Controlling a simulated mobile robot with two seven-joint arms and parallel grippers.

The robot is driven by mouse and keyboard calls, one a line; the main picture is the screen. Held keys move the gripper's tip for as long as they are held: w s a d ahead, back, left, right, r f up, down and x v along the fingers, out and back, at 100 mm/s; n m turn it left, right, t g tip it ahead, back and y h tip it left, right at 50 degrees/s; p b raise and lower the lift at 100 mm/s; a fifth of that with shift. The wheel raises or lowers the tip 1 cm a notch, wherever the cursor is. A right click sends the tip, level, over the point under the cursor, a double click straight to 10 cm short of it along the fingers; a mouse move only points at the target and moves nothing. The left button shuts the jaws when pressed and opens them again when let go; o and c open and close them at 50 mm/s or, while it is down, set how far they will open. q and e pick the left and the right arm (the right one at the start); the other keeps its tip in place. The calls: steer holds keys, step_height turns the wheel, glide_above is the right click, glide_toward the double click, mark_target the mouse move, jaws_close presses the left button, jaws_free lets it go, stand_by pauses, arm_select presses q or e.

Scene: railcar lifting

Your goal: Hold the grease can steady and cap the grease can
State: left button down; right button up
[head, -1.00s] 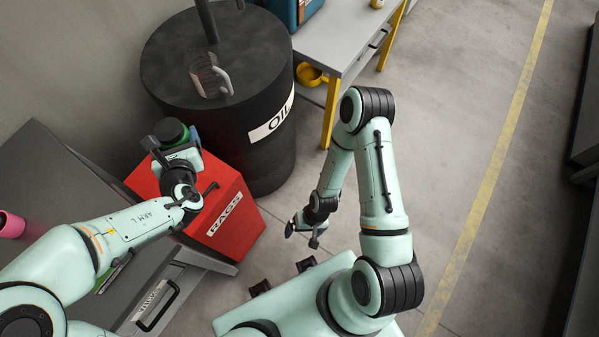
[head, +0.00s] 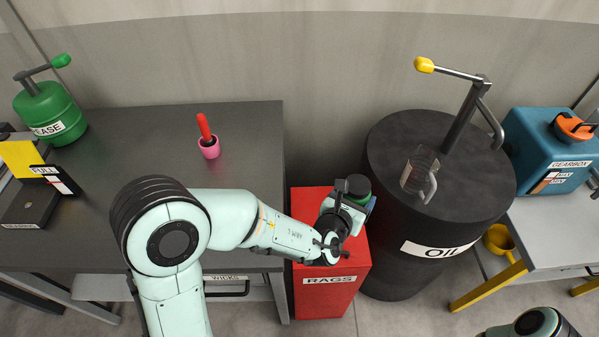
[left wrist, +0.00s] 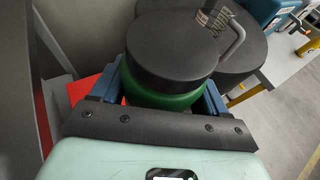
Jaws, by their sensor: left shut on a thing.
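A small green can (head: 358,183) with a black round top is in my left gripper (head: 353,205), held over the red rags box. In the left wrist view the green can (left wrist: 160,100) stands between the blue fingers of my left gripper (left wrist: 163,98). The wide black lid-like top (left wrist: 172,52) covers its whole upper end and looks level with it. I cannot read a label on this can. A larger green container (head: 52,115) with a partly hidden label ending in "EASE" and a lever handle stands at the far left of the bench. My right gripper is out of view.
The red rags box (head: 330,295) stands between the grey bench (head: 262,130) and the black oil drum (head: 400,235). A clear jug (head: 417,172) and a crank pump are on the drum. A pink cup (head: 209,148) stands on the bench. A teal gearbox (head: 545,150) is on the right table.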

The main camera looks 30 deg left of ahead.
arm_select(q)
steer(key=w+a+r+n+g+y, duration=0.1)
steer(key=w+a+r+n+y, duration=0.1)
steer(key=a, duration=0.9)
steer(key=w+a+r+n+g+y+p, duration=0.1)
steer(key=w+a+r+n+g+y, duration=0.1)
steer(key=a+r+n+y, duration=0.3)
steer(key=w+a+r+n+g+y+p, duration=0.1)
steer(key=w+a+r+n+y, duration=0.2)
steer(key=a+r, duration=0.5)
steer(key=a+n+y, duration=0.1)
steer(key=a, duration=0.8)
steer(key=shift+w+a+g+y, duration=0.2)
steer(key=shift+a+g+y, duration=0.1)
steer(key=shift+g, duration=0.1)
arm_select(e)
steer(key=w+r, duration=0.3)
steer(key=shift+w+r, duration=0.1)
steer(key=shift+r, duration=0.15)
arm_select(q)
steer(key=shift+d, duration=0.1)
step_height(320, 180, down, 16)
steer(key=b, duration=0.2)
steer(key=shift+r, duration=0.2)
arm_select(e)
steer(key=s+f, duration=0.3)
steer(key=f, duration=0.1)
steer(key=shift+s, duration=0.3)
